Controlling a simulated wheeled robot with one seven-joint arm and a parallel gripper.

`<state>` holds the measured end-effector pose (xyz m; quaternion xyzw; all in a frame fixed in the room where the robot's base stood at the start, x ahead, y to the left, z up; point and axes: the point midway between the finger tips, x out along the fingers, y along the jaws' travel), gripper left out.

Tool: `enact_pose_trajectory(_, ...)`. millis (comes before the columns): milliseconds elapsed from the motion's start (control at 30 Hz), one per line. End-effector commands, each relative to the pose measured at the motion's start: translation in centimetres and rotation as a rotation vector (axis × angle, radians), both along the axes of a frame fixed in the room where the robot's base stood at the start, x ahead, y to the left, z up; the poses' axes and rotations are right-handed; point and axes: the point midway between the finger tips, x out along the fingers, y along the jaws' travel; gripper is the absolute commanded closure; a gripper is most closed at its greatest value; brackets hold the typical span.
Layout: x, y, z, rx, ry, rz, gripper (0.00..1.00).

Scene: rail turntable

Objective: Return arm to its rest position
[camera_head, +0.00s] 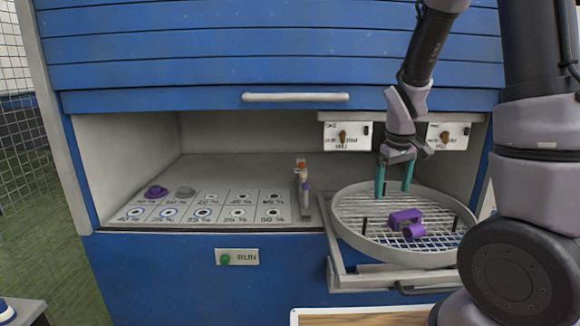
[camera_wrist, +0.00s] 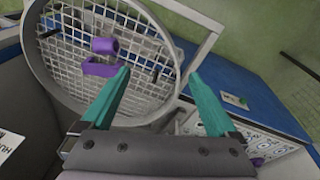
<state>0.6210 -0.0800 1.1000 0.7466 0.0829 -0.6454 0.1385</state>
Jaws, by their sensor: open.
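My gripper (camera_head: 394,178) has two teal fingers and hangs open over the back left part of the round turntable. Nothing is between its fingers. In the wrist view my gripper (camera_wrist: 165,95) also shows its fingers spread apart. A purple part (camera_head: 406,222) lies on the turntable's white mesh, in front of and to the right of the fingers in the head view. It also shows in the wrist view (camera_wrist: 102,57), beyond the left finger and apart from it. The round turntable (camera_head: 372,249) has a grey rim and short black pegs.
A blue cabinet (camera_head: 160,270) surrounds an open bay with a labelled grid panel (camera_head: 215,206) at left. A purple knob-like piece (camera_head: 155,192) sits on that panel. An upright holder with small coloured pieces (camera_head: 304,190) stands left of the turntable. Switch boxes (camera_head: 347,136) hang behind my gripper.

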Motion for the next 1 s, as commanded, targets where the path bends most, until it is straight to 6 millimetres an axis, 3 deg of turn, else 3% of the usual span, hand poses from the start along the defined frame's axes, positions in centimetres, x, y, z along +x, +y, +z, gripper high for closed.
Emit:
enact_pose_trajectory(33, -0.5, 0.1, 2.2, 0.050, -0.035, -0.051, 0.06)
enact_pose_trajectory(200, -2.9, 0.6, 8.6, 0.195, -0.122, -0.213, 0.06)
enact_pose_trajectory(500, -9.5, 1.2, 18.4, 0.389, -0.286, -0.455, 0.06)
enact_pose_trajectory(733, -14.0, 1.9, 22.1, 0.463, -0.378, -0.572, 0.06)
enact_pose_trajectory(1000, -15.3, 2.3, 22.8, 0.478, -0.401, -0.606, 0.06)
